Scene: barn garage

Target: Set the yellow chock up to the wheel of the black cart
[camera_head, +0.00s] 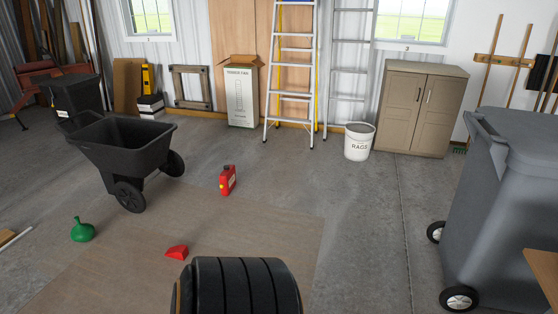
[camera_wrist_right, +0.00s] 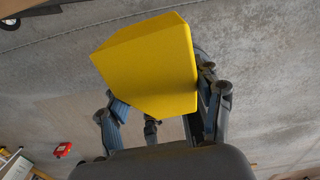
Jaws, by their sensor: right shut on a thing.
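The black cart (camera_head: 118,145) stands at the left in the head view, its tub tilted up on two black wheels. Its near wheel (camera_head: 129,196) and its other wheel (camera_head: 174,163) rest on the floor. My right gripper (camera_wrist_right: 157,92) is shut on the yellow chock (camera_wrist_right: 150,62), a wedge-shaped block, in the right wrist view. The chock is held clear of the floor, with its lower part between the fingers. Neither gripper shows in the head view, and the left gripper is in no view.
A red chock (camera_head: 177,252), a red can (camera_head: 228,181) and a green funnel-like thing (camera_head: 82,231) are on the floor near the cart. A grey wheeled bin (camera_head: 515,205) stands at the right. A rag bucket (camera_head: 358,142) is farther back. The middle floor is mostly clear.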

